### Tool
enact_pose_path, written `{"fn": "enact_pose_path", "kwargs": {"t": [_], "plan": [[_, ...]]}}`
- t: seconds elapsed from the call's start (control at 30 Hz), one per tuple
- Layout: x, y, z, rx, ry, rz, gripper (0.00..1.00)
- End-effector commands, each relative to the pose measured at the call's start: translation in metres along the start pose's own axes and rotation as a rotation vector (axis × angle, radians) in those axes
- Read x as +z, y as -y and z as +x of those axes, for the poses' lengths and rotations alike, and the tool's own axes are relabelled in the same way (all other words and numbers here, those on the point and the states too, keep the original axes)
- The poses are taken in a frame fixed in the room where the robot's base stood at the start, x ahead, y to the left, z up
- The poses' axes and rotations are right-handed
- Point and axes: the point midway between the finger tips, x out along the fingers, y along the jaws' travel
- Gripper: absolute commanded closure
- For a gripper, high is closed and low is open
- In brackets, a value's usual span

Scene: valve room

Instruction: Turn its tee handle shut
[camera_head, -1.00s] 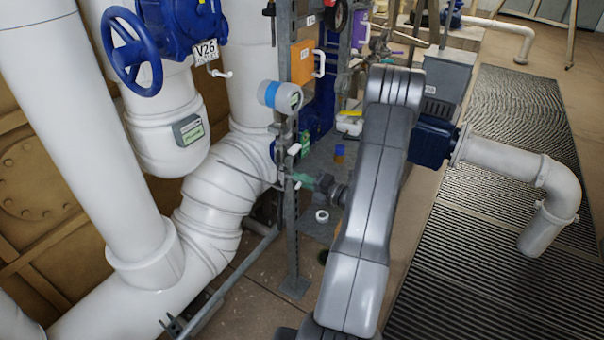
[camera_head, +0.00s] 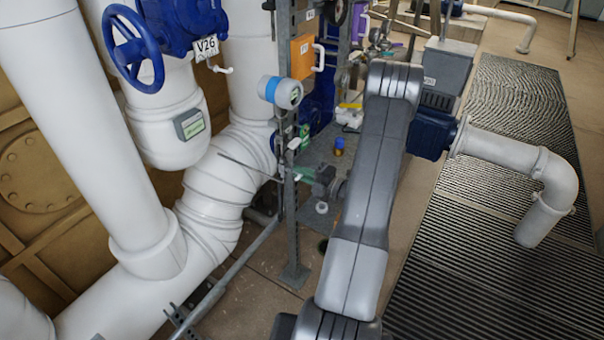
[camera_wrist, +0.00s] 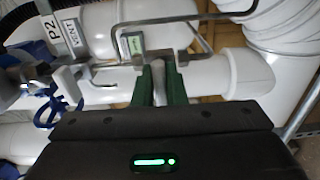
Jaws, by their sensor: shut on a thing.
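My gripper (camera_wrist: 160,86) shows its green fingers at the centre of the wrist view, shut on a narrow grey-white piece (camera_wrist: 158,72) of the tee handle. The fingers hide most of that handle, so its angle cannot be told. In the head view my gripper (camera_head: 303,173) is small, beside the grey upright post, and my arm covers part of the area behind it. In the wrist view a white tag (camera_wrist: 62,36) reading "P2 VENT" hangs to the left.
A grey slotted post (camera_head: 291,215) stands close to my gripper. Thick white pipes (camera_head: 210,200) fill the left, with a blue handwheel (camera_head: 132,50) on valve V26.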

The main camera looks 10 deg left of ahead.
Motion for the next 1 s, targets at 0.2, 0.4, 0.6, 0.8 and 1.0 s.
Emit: {"fn": "enact_pose_path", "kwargs": {"t": [0.2,0.4,0.6,0.8,1.0], "plan": [[0.0,0.0,0.0,0.0,0.001,0.0,0.67],[0.0,0.0,0.0,0.0,0.001,0.0,0.67],[0.001,0.001,-0.009,-0.001,0.003,-0.001,0.67],[0.002,0.003,-0.047,0.0,0.007,-0.001,0.67],[0.001,0.002,-0.094,0.0,0.006,-0.002,0.67]]}}
